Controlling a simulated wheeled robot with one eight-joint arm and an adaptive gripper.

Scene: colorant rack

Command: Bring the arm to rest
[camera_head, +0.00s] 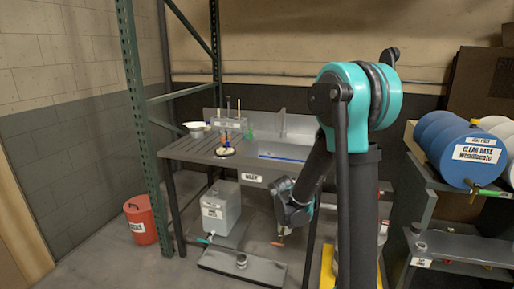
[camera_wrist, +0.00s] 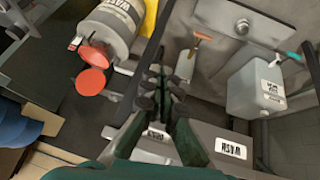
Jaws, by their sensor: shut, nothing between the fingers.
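My arm, teal and dark grey, rises at the right of the head view and folds down toward the floor in front of the sink bench (camera_head: 215,152). Its wrist end hangs low beside the bench's front legs. In the wrist view my gripper (camera_wrist: 160,78) has its dark fingers together with nothing between them. It points down over the floor area and is apart from the things around it. In the head view the fingertips are too small to make out clearly.
A red bucket (camera_head: 140,220) is at left. Blue drums (camera_head: 470,155) lie on a rack at right. A grey can with a red lid (camera_wrist: 92,82) is left of my gripper.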

